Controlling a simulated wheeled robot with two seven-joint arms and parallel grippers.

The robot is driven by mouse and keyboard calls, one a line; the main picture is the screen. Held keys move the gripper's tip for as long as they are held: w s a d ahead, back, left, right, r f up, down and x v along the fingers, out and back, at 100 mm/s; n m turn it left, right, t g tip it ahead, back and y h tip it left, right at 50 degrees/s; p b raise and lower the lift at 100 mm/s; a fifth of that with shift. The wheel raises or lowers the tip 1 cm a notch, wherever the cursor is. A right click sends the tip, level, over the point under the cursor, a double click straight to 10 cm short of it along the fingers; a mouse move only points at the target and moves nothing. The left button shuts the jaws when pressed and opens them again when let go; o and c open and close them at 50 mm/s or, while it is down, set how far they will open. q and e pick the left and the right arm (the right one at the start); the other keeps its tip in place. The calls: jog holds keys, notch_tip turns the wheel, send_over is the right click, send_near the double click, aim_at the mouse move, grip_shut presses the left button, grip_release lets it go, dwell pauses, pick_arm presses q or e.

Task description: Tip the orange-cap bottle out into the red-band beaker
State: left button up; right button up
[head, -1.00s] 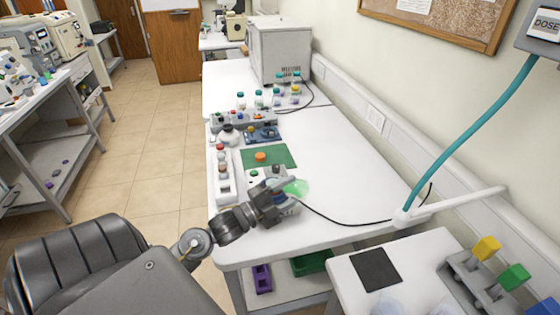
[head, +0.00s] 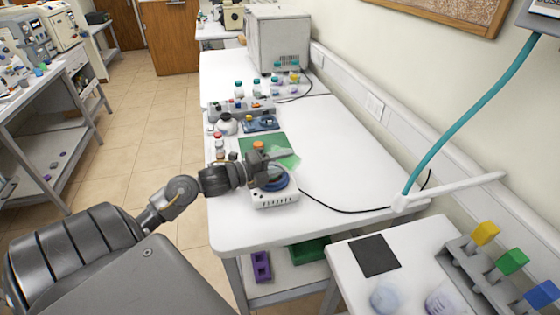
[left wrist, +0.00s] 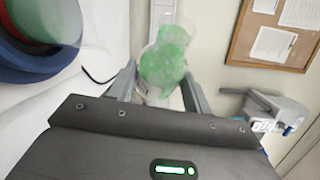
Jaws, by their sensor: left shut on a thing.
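My left gripper (head: 268,168) is shut on a clear vessel with green liquid, likely the orange-cap bottle (head: 287,158). In the left wrist view the green bottle (left wrist: 166,60) sits between the two fingers, with no cap visible on it. An orange cap-like piece (head: 258,145) shows beyond the gripper, at the green mat. In the left wrist view a red band (left wrist: 38,42) shows at upper left over a blue disc, with clear glass beside it, probably the red-band beaker. In the head view my gripper hides most of that spot. My right gripper is not in view.
A white device with a blue top (head: 275,197) stands under my gripper. A green mat (head: 255,142), a blue tray (head: 261,123) and a rack of small bottles (head: 238,108) lie farther back. The right of the bench (head: 340,170) is clear except for a black cable.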

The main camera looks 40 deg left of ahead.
aim_at(272, 148)
pick_arm(q)
jog(key=shift+f+m+g+y, duration=0.15)
jog(key=shift+f+m+g, duration=0.05)
jog(key=shift+m, duration=0.4)
jog(key=shift+f+m+g+y, duration=0.15)
jog(key=shift+m+g, duration=0.05)
jog(key=shift+m, duration=0.4)
jog(key=shift+a+f+m+y+b, duration=0.1)
jog(key=shift+a+m+y+b, duration=0.1)
jog(key=shift+m+y+b, duration=0.35)
jog(key=m, duration=0.1)
jog(key=m+g+y+b, duration=0.1)
jog(key=m, duration=0.1)
jog(key=shift+a+r, duration=0.3)
jog(key=shift+a, duration=0.1)
jog(key=shift+a+r+m+y, duration=0.2)
jog(key=shift+r+m+y, duration=0.05)
jog(key=shift+r+m, duration=0.1)
jog(key=shift+a+r+m+g+y+b, duration=0.3)
jog(key=shift+a+r+m+y, duration=0.2)
jog(key=shift+m, duration=0.3)
jog(key=a+r+m+y+b, duration=0.1)
jog(key=a+m+y, duration=0.1)
jog(key=shift+r+m, duration=0.15)
jog(key=shift+m, duration=0.25)
